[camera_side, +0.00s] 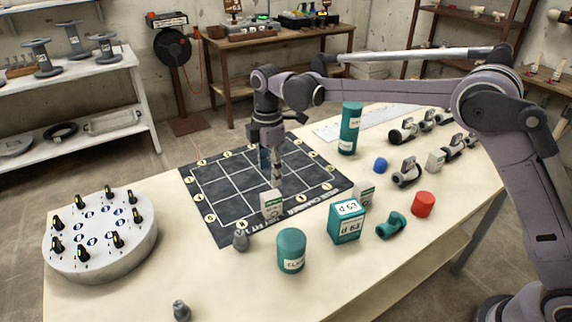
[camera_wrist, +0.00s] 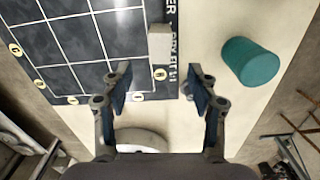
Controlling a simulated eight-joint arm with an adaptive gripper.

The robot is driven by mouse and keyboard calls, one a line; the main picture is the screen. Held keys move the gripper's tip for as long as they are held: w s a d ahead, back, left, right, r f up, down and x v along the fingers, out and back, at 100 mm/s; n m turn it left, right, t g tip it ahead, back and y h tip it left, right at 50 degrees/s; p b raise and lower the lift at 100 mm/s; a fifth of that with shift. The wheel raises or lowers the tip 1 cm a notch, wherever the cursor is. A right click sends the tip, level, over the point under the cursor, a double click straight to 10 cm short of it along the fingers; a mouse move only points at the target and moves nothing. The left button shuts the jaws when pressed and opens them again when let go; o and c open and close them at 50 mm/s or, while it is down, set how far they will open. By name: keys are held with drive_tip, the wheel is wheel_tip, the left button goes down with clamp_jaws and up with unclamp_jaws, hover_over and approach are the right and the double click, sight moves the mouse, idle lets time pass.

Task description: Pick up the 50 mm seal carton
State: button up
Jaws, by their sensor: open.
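A small white carton (camera_side: 271,204) stands on the lettered edge of the dark grid mat (camera_side: 222,231); its label is too small to read. In the wrist view a pale carton (camera_wrist: 160,43) shows beyond my fingertips, roughly between their lines. Another small white carton (camera_side: 364,194) stands beside the mat, behind a teal box (camera_side: 346,222) marked 63. I cannot tell which carton is the 50 mm one. My gripper (camera_side: 277,176) points down above the mat, close to the first carton. Its fingers (camera_wrist: 157,78) are open with nothing between them.
A round white stand (camera_side: 98,262) is left.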

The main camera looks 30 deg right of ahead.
sight(271, 195)
wheel_tip(271, 195, down, 11)
drive_tip(key=shift+f, duration=0.15)
drive_tip(key=c, duration=1.2)
